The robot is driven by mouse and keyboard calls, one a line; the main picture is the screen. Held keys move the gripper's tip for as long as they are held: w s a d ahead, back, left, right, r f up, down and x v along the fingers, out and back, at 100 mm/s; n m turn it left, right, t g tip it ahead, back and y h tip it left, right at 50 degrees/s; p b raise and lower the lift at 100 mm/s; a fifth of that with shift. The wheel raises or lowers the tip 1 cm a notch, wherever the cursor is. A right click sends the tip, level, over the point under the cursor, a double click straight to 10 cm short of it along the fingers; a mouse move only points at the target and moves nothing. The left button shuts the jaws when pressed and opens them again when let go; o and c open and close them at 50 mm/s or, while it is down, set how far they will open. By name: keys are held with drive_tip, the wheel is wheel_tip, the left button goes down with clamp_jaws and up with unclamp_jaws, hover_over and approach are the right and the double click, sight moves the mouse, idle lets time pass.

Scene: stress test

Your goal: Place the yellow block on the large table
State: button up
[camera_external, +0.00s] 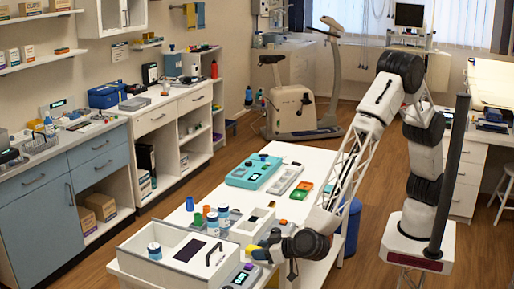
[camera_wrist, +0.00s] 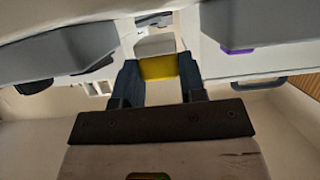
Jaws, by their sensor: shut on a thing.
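My gripper (camera_external: 270,247) is low over the near right part of the white table (camera_external: 318,158) in the external view. In the wrist view its two dark fingers (camera_wrist: 158,78) are shut on a yellow block (camera_wrist: 158,66), one on each side. Yellow also shows beside my gripper in the external view (camera_external: 261,254), but it is too small there to tell whether this is the block. I cannot tell whether the block touches anything below it.
A white tray (camera_external: 150,266) with jars stands on the table's near left. Several bottles and cups, a teal case (camera_external: 254,172) and a grey device (camera_external: 285,179) crowd the middle. Some bare tabletop shows at the back right. An exercise bike (camera_external: 292,108) stands behind.

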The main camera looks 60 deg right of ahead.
drive_tip(key=shift+f, duration=1.05)
drive_tip(key=shift+f, duration=0.15)
drive_tip(key=o, duration=0.9)
drive_tip(key=v, duration=1.2)
drive_tip(key=shift+r, duration=0.25)
drive_tip(key=shift+o, duration=0.3)
